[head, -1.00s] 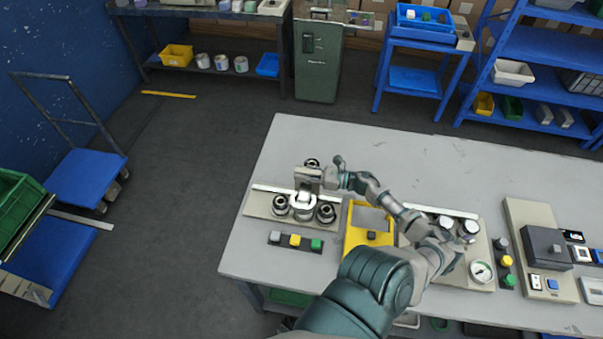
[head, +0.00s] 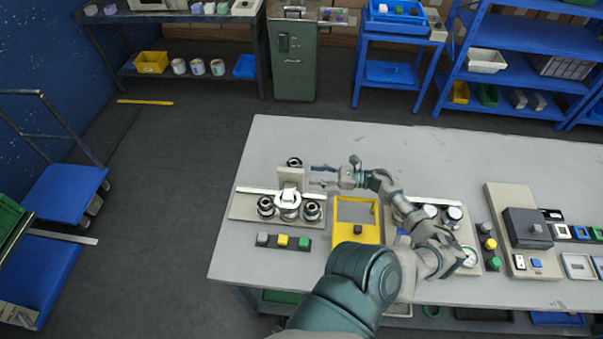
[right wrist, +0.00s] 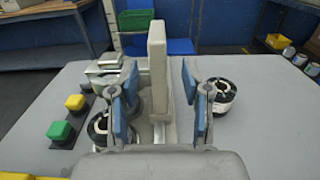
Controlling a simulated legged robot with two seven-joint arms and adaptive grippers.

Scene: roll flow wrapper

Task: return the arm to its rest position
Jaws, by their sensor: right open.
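My right gripper (head: 322,176) is open and empty above the grey table (head: 420,150), just right of an upright beige plate (head: 291,178). In the right wrist view its two blue-padded fingers (right wrist: 155,98) are spread apart, and the plate (right wrist: 158,75) shows between them, apparently beyond the tips. The plate stands on a beige fixture (head: 240,208) with a white-and-metal block (head: 288,201) and black-and-silver rollers (head: 265,206). My right arm reaches in from the bottom over the table. My left gripper is not in view.
A button strip (head: 282,242) lies in front of the fixture. A beige panel with a dark box (head: 525,228) stands at right. The table's back part is clear.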

